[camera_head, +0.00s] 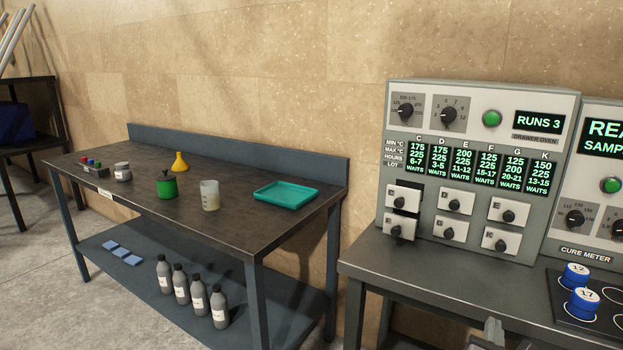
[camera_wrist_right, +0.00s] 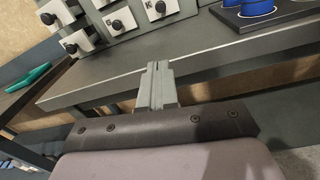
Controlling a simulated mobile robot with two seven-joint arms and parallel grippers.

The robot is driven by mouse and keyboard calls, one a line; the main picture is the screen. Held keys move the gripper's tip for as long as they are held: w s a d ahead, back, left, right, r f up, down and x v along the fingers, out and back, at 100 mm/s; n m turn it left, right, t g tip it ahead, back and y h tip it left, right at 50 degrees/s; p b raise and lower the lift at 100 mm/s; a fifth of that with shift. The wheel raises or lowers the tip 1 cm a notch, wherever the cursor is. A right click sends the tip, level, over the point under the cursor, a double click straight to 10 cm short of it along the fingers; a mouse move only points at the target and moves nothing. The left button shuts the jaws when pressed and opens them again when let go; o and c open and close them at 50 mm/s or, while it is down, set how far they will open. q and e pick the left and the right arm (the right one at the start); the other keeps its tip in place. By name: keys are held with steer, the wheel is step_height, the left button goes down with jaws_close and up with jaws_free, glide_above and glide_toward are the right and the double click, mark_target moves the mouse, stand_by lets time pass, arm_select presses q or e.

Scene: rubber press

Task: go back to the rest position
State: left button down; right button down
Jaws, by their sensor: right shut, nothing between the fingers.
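My right gripper (camera_head: 493,330) shows at the bottom edge of the head view, low in front of the right-hand bench. In the right wrist view its fingers (camera_wrist_right: 157,70) are together, with nothing between them, pointing toward the front edge of the bench top. The fingers appear apart from the bench. My left gripper is in neither view.
The right bench (camera_head: 460,275) carries a drawer oven (camera_head: 480,165), a cure meter (camera_head: 585,200) and blue numbered pots (camera_head: 577,275) on a dark plate. A dark gap shows beside its left drawers. The left workbench (camera_head: 130,180) holds a teal tray (camera_head: 286,194) and several containers.

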steer(key=s+a+f+m+g+y, duration=0.25)
steer(key=s+f+m, duration=0.2)
steer(key=f, duration=0.45)
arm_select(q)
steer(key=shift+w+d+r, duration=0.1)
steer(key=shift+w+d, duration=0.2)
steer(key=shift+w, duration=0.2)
arm_select(e)
steer(key=s+a+f+m+g+y, duration=0.1)
steer(key=s+a+f+m+y, duration=0.3)
steer(key=s+m, duration=0.5)
steer(key=s+a+f+m+g+y, duration=0.1)
steer(key=s+a+f+m+y, duration=0.3)
steer(key=s+m, duration=0.6)
step_height(320, 180, down, 3)
steer(key=a+m, duration=0.2)
steer(key=shift+r+m+g, duration=0.2)
steer(key=shift+m+g, duration=0.15)
steer(key=shift+a, duration=0.1)
